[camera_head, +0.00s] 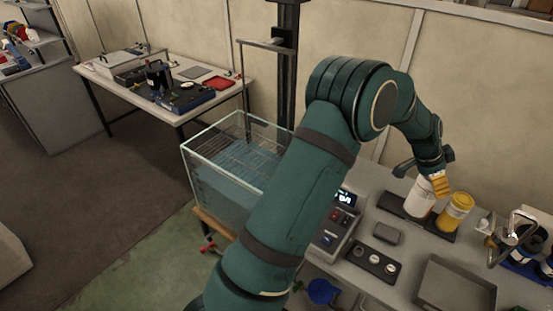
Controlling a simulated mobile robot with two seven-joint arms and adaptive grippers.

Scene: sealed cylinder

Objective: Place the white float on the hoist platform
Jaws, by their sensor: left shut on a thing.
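The white float (419,200) is a white cylinder over a dark tray on the bench at right. My left gripper (436,184) reaches down to it from the upper right, with a yellow finger pad at its side, and is shut on it. I cannot tell whether the float still touches the tray. The hoist platform appears to be the wire rack (240,140) in the glass water tank (197,172), hung from a bracket on the dark column (285,70). My arm hides the tank's right side. My right gripper is not in view.
A yellow cylinder (457,211) stands right beside the white float. A control box (335,225), a black strip with round pieces (373,262) and a grey tray (455,288) are on the bench. A metal-framed stand (520,235) is at right. Another table stands behind.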

